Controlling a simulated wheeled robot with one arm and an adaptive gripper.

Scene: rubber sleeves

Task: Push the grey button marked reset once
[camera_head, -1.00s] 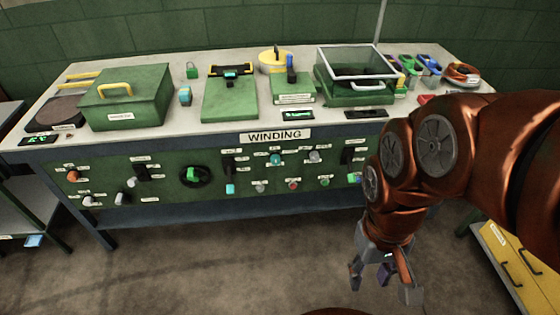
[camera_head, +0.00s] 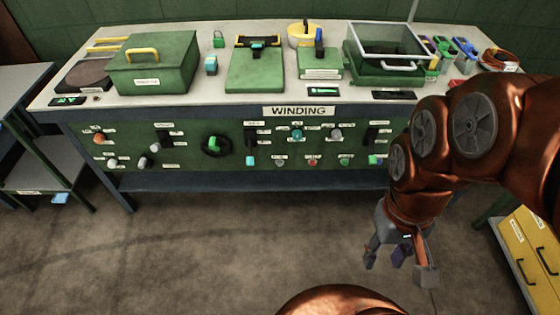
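The green WINDING panel (camera_head: 185,165) on the bench front carries rows of buttons, knobs and switches. A small grey button (camera_head: 280,161) sits in its lower row, left of a red button (camera_head: 313,161) and a green one (camera_head: 345,160). Another grey control (camera_head: 335,134) is in the row above. The small labels are too blurred to read, so I cannot tell which is marked reset. My gripper (camera_head: 399,262) hangs in front of the bench, below and right of these buttons, fingers spread, empty and pointing down. It appears to touch nothing.
The bench top (camera_head: 215,90) holds a green box (camera_head: 152,65), a glass-lidded case (camera_head: 385,50) and several tools. A shelf unit (camera_head: 35,120) stands at left, yellow drawers (camera_head: 525,250) at right. The floor (camera_head: 220,240) before the panel is clear.

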